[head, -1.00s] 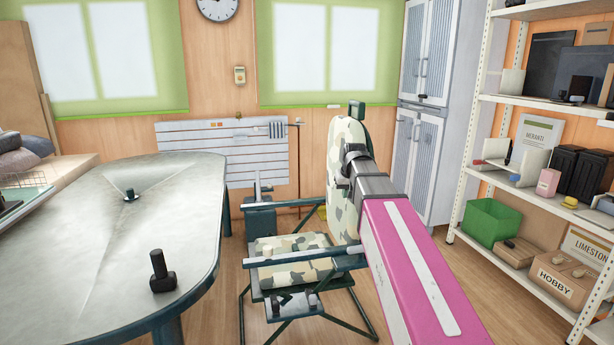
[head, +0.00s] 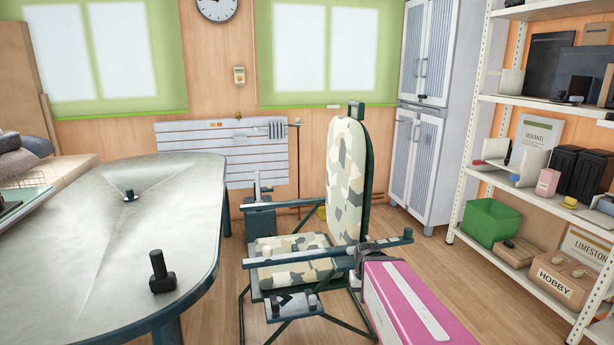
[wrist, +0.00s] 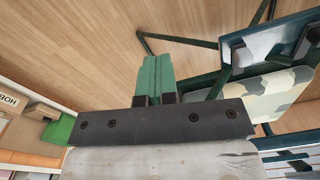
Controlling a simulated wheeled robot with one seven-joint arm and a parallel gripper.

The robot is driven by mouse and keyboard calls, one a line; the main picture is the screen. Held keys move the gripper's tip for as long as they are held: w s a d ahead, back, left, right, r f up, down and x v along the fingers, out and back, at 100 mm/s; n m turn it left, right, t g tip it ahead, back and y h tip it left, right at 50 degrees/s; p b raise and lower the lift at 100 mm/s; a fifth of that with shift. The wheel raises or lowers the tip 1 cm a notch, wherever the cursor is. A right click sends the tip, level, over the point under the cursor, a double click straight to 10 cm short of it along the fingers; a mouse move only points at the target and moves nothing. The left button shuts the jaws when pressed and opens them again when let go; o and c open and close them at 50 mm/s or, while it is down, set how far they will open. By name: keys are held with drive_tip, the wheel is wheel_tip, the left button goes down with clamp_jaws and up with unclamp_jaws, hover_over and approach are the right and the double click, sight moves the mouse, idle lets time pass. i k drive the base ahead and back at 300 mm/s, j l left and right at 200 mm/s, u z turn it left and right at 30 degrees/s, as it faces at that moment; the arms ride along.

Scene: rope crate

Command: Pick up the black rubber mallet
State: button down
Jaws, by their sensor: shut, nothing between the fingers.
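The black rubber mallet (head: 162,273) stands on the near right part of the grey table, its head down on the top and its short handle upright. My gripper (wrist: 151,66) shows in the wrist view with its two green fingers together and nothing between them, over the wooden floor. The mallet is not in the wrist view.
The table (head: 95,250) has a rounded edge and a small dark fitting (head: 130,195) farther back. A camouflage-patterned chair (head: 345,180) with metal arms stands between the table and my arm. White shelving (head: 470,150) with a green crate (head: 490,222) is at the right.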

sight(161, 281)
drive_tip(key=k+l, duration=0.1)
drive_tip(key=k, duration=0.2)
drive_tip(key=u, duration=1.75)
drive_tip(key=i+j+z, duration=0.1)
drive_tip(key=j, duration=0.15)
drive_tip(key=i, duration=0.15)
